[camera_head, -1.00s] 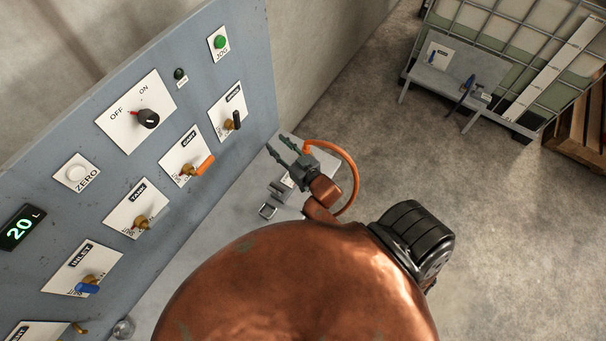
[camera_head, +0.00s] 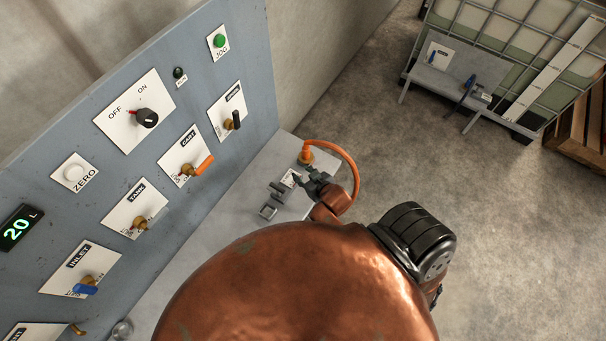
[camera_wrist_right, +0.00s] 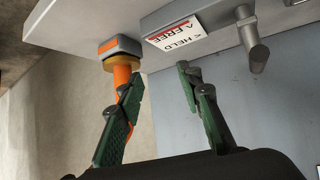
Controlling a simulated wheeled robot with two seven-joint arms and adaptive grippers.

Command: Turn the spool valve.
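A grey block with a white label reading HELD and FREE (camera_wrist_right: 175,35) shows in the right wrist view; it looks like the spool valve. A grey cylindrical handle (camera_wrist_right: 256,52) sticks out beside it. In the head view the white label (camera_head: 291,179) lies on the grey ledge, with small grey parts (camera_head: 278,190) beside it. My right gripper (camera_wrist_right: 160,76) is open and empty, its green fingers apart in front of the label; it also shows in the head view (camera_head: 302,178), near the label. No contact is clear. My left gripper is not in view.
An orange hose (camera_head: 345,160) arches beside my right gripper; its orange end (camera_wrist_right: 122,72) is close to one finger. The blue-grey panel (camera_head: 215,110) with several valve levers and knobs stands at left. A small bench (camera_head: 455,80) is far off.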

